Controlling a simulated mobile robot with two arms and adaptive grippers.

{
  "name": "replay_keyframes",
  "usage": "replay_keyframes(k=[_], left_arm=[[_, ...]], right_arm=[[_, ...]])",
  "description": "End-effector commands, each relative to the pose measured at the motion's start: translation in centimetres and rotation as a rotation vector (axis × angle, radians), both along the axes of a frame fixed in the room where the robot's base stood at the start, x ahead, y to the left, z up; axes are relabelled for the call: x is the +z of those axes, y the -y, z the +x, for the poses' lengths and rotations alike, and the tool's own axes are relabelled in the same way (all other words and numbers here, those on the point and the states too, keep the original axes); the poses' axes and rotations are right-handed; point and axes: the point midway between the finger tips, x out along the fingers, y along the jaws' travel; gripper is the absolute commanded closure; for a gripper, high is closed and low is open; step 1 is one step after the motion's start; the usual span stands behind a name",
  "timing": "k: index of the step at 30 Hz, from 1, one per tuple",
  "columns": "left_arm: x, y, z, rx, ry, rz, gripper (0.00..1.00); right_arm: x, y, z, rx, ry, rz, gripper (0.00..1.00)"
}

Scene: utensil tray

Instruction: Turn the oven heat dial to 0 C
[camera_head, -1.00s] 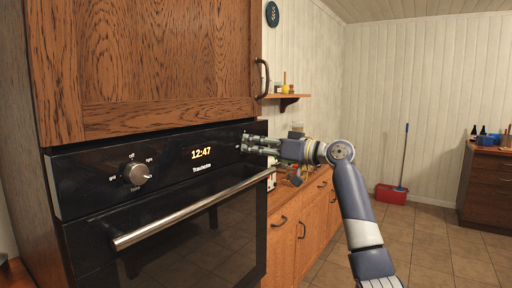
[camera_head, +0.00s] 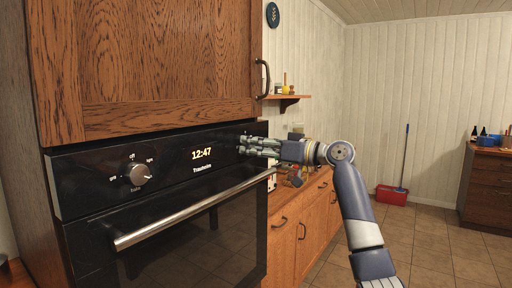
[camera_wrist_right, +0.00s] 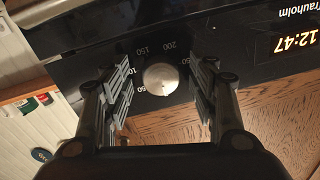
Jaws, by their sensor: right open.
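The oven heat dial (camera_wrist_right: 160,78) is a round silver knob on the black panel, ringed by white numbers. In the right wrist view I read 150, 200 and parts of others; its pointer cannot be made out. My right gripper (camera_wrist_right: 163,92) is open, with one finger on each side of the dial; I cannot tell if they touch it. In the head view my right gripper (camera_head: 258,146) is at the panel's right end and hides the heat dial. My left gripper is not in view.
Another dial (camera_head: 137,174), marked Off at its top, sits left of the clock display (camera_head: 202,153). The oven handle (camera_head: 195,207) juts out below the panel. A wooden cabinet (camera_head: 165,60) is above. A counter (camera_head: 300,190) stands to the right.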

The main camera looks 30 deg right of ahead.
Motion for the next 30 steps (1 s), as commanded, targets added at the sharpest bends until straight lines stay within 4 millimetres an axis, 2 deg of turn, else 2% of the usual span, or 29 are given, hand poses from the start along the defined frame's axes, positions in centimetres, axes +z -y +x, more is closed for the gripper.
replay_keyframes(k=[4,7,15,21,25,30], left_arm=[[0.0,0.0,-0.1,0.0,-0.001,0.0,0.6],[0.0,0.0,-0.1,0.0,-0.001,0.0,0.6],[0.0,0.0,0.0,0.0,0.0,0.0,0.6],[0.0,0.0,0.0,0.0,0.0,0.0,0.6],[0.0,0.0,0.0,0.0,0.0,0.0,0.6],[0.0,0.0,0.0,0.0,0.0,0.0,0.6]], right_arm=[[0.0,0.3,-0.5,-0.002,0.001,0.0,0.46],[0.0,1.0,-1.6,-0.004,0.001,-0.002,0.46],[-0.2,3.5,-6.7,-0.004,-0.001,-0.002,0.46],[-0.4,4.8,-9.6,-0.001,-0.003,-0.001,0.46],[-0.3,5.2,-10.5,0.0,-0.001,0.0,0.46],[-0.3,5.3,-10.8,0.0,-0.001,0.0,0.46]])
